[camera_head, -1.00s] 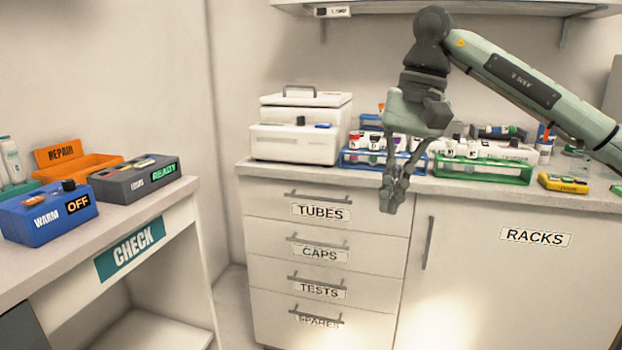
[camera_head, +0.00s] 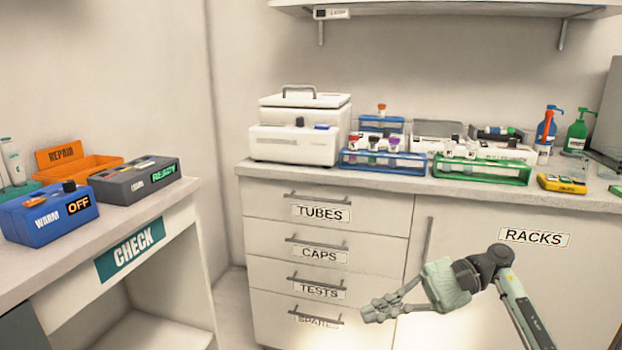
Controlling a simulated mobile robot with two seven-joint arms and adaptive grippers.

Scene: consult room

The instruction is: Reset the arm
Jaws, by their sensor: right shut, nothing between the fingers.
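My right gripper (camera_head: 373,313) is in the lower part of the view, in front of the cabinet below the counter. Its fingers point left, with the tips near the right end of the lowest drawer's handle in the picture. The fingers are shut with nothing between them. My right arm (camera_head: 519,308) comes up from the bottom right and bends at the wrist. My left gripper is not in view.
The counter (camera_head: 470,189) carries a white box (camera_head: 294,144), a blue tube rack (camera_head: 383,161), a green rack (camera_head: 481,170) and a yellow device (camera_head: 562,183). Drawers (camera_head: 325,234) are shut below. The CHECK desk (camera_head: 150,222) at left holds a blue WARM box (camera_head: 45,214).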

